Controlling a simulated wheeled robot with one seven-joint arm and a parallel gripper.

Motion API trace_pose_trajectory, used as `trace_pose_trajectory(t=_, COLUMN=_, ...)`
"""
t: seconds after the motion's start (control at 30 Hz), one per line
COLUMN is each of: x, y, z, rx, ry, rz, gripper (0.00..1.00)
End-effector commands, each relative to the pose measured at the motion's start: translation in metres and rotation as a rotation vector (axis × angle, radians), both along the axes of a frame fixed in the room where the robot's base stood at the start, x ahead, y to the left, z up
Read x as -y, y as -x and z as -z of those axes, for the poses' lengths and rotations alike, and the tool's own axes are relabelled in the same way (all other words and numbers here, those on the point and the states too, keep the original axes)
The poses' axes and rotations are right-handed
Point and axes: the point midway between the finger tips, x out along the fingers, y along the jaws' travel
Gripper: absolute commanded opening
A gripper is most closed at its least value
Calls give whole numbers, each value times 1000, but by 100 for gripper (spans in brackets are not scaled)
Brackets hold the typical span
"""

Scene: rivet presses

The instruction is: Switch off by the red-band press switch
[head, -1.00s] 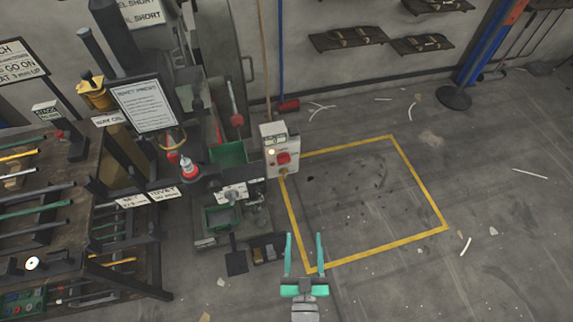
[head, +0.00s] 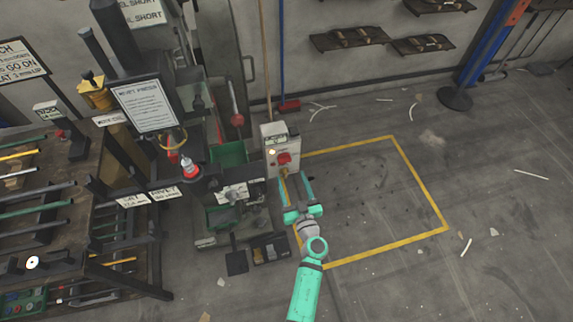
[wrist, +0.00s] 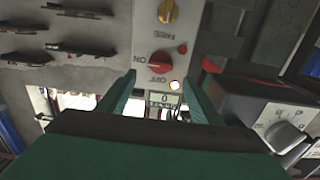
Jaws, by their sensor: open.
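The switch box (head: 267,137) is a pale panel on the right side of the press (head: 200,140). It carries a red rotary switch (head: 284,158), a glowing lamp (head: 271,152) and a yellow knob below. In the wrist view the panel is upside down; the red switch (wrist: 160,62) sits between ON and OFF lettering, and its bar appears to lie towards ON. The lamp (wrist: 175,85) is lit and a small display reads 0. My gripper (head: 294,178) is open and empty, just in front of the box's lower part. Its fingers also frame the panel in the wrist view (wrist: 158,80). Contact cannot be told.
A red and white part (head: 188,168) stands on the press, left of the box. A rack table (head: 120,225) with rods is at the left. Brooms lean on the back wall.

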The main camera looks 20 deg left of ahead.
Motion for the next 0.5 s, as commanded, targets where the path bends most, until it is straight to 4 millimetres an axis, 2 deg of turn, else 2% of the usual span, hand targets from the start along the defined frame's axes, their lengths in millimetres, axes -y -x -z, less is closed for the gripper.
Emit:
trace_pose_trajectory(t=0.2, x=-23, y=-34, z=-1, rx=2, ry=-1, rz=0, gripper=59)
trace_pose_trajectory(t=0.5, x=-41, y=-61, z=0, rx=1, ry=0, rz=1, gripper=59)
